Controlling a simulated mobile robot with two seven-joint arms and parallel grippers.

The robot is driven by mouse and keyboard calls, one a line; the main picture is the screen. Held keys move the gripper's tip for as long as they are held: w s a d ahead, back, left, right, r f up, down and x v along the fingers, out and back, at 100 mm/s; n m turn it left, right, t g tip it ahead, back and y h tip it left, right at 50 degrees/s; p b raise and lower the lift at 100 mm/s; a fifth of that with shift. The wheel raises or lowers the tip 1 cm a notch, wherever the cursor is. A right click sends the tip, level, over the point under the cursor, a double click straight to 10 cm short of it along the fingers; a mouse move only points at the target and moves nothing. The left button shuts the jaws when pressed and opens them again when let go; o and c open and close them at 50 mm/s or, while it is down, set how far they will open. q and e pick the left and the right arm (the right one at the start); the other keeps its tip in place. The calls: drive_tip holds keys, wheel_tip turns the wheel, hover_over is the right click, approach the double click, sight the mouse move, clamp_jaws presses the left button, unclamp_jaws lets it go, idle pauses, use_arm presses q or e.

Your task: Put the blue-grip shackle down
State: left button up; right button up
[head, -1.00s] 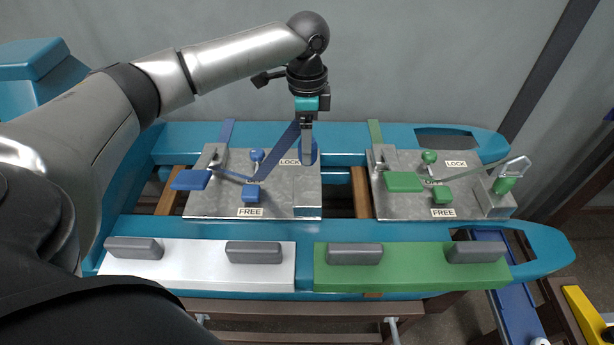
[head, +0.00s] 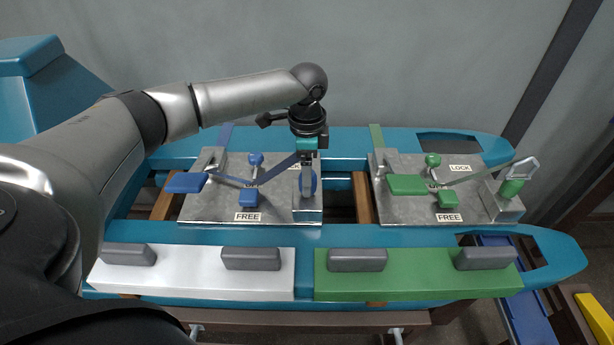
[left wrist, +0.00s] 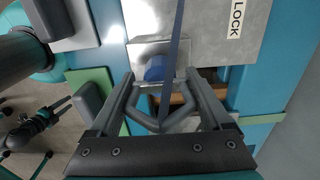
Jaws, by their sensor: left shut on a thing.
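The blue-grip shackle (head: 314,184) is in my left gripper (head: 308,180), which points down and is shut on it. The shackle is upright at the raised metal block (head: 307,208) on the right end of the blue-marked plate. The fingers hide part of it in the head view. In the left wrist view, the blue grip (left wrist: 155,69) shows just beyond the fingers of my left gripper (left wrist: 160,85), over the pale metal block. Whether it touches the block is hard to tell. A blue strap (head: 278,170) runs from the blue lever to the shackle. My right gripper is out of view.
The blue lever pad (head: 186,183) and blue knob (head: 255,160) stand left of the gripper. To the right, a green-grip shackle (head: 512,187) stands upright on a similar plate (head: 405,213). White (head: 190,281) and green (head: 420,283) panels with grey blocks lie in front.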

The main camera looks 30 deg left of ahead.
use_arm(q)
drive_tip(key=shift+f, duration=0.2)
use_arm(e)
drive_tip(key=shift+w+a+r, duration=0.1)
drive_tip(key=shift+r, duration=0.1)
use_arm(q)
drive_tip(key=shift+f, duration=0.15)
drive_tip(key=o, duration=1.3)
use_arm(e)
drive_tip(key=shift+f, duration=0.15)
use_arm(q)
drive_tip(key=shift+r, duration=0.3)
wheel_tip(320, 180, up, 9)
drive_tip(key=p, duration=0.4)
drive_tip(key=shift+r, duration=0.15)
drive_tip(key=shift+r+p, duration=0.6)
drive_tip(key=shift+r, duration=0.6)
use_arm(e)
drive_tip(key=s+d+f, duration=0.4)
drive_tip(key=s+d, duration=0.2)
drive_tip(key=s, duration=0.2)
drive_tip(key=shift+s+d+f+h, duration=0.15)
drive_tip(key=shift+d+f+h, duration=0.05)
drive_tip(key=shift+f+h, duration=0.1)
